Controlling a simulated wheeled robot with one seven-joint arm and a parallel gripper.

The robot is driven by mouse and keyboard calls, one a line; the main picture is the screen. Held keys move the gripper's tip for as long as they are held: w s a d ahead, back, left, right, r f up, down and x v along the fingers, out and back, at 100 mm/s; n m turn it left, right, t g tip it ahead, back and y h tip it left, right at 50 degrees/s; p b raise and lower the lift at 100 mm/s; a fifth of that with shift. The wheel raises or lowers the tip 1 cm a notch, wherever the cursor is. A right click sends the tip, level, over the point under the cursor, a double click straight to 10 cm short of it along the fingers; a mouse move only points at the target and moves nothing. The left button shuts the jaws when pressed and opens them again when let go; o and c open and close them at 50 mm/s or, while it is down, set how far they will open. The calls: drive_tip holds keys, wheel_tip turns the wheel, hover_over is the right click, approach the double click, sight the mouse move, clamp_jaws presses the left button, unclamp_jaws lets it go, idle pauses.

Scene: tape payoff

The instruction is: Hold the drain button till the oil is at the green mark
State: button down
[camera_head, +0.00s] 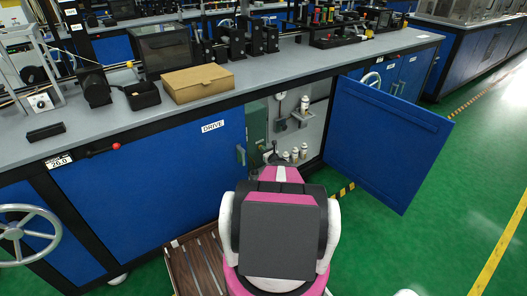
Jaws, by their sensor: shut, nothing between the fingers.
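The cabinet under the bench stands open, with its blue door (385,140) swung out to the right. Inside are a green panel or box (257,122), a small round gauge (304,101) with pipework below it, and several small white-capped bottles or fittings (294,156). I cannot make out the drain button, the oil level or the green mark at this size. My arm reaches from the bottom middle towards the opening. The small dark tip at its far end, my gripper (272,154), looks shut and empty in front of the cabinet's lower part. Whether it touches anything is unclear.
A cardboard box (197,83) and a black bin (142,95) sit on the grey bench top (95,120). A blue panel marked DRIVE (150,170) is left of the opening. A slatted wooden platform (192,264) lies at its foot. Green floor (440,225) is clear on the right.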

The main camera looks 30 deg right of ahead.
drive_tip(key=s+d, duration=0.1)
drive_tip(key=s, duration=1.3)
